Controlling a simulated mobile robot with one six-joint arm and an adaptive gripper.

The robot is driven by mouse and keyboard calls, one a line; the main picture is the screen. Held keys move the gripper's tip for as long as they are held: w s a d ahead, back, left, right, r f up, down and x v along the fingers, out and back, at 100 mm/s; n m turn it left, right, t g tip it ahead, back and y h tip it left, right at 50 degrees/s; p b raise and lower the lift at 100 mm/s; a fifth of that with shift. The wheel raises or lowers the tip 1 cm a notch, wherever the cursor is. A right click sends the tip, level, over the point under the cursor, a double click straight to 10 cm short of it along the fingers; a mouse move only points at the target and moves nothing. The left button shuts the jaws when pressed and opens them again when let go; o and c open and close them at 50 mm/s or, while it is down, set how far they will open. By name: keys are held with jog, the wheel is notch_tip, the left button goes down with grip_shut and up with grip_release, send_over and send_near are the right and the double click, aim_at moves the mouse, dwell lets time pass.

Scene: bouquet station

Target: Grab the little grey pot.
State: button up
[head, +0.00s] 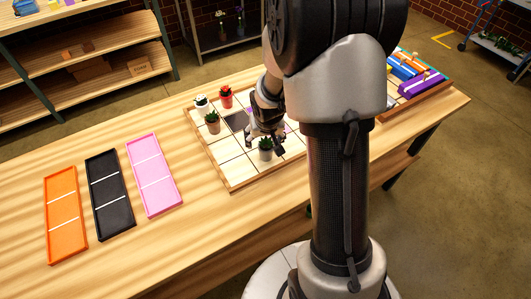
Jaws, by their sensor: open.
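A little grey pot (265,154) with a green plant stands upright in the front part of the gridded wooden tray (232,187). My gripper (265,142) is open, with its fingers just behind and to the sides of the pot's plant in the head view. Whether the fingers are level with the pot or above it, and whether they touch it, I cannot tell. My arm hides the right part of the tray.
In the tray stand a red pot (226,102), a white pot (202,107) and a brownish pot (213,128). Orange (66,212), black (110,194) and pink (154,174) trays lie to the left. A box of coloured pieces (402,103) is at the right.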

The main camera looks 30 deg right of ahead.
jog(key=shift+s+d+b+x, duration=0.15)
jog(key=shift+b+x, duration=0.35)
jog(key=shift+x, duration=1.05)
jog(key=shift+s+d+b+x, duration=0.1)
jog(key=shift+b+x, duration=0.4)
jog(key=shift+x, duration=1.1)
jog(key=shift+s, duration=0.1)
jog(key=c, duration=1.3)
jog(key=shift+c, duration=0.5)
jog(key=shift+r, duration=0.1)
jog(key=shift+c, duration=0.2)
